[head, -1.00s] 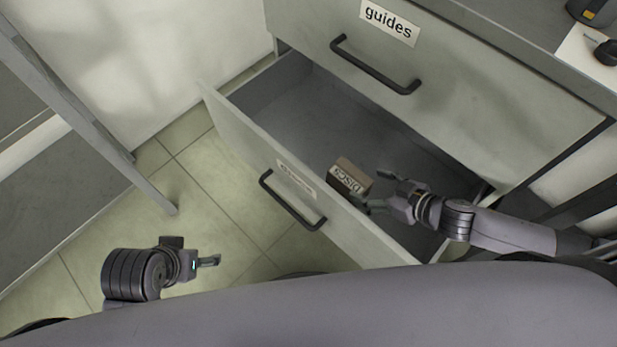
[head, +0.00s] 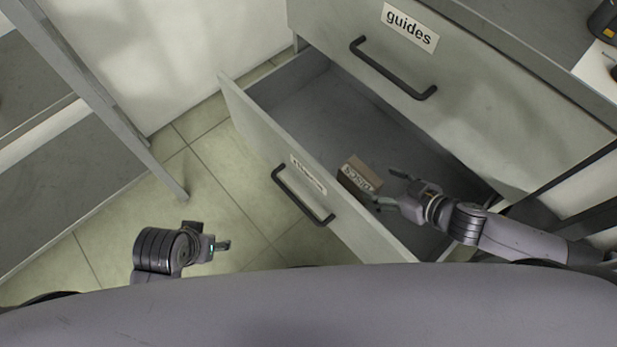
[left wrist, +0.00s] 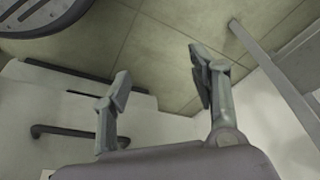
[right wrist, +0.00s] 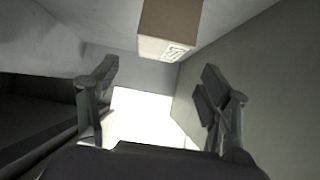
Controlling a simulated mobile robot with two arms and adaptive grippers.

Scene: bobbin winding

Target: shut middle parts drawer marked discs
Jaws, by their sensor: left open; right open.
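The open drawer (head: 252,118) stands pulled out under the drawer labelled "guides" (head: 480,85). Its front has a dark bar handle (head: 302,197) and a label (head: 308,174) too oblique to read. A small brown box (head: 361,174) marked DISCS lies inside, near the drawer front; it also shows in the right wrist view (right wrist: 170,28). My right gripper (head: 385,188) is open and empty, inside or just over the drawer beside the box. My left gripper (head: 222,243) is open and empty, outside the drawer front, low and left of the handle.
The "guides" drawer above is shut, with its own bar handle (head: 393,68). A grey shelf unit (head: 60,190) stands at the left. Tiled floor (head: 215,185) lies free between it and the drawer. A dark device (head: 606,22) sits on the top at upper right.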

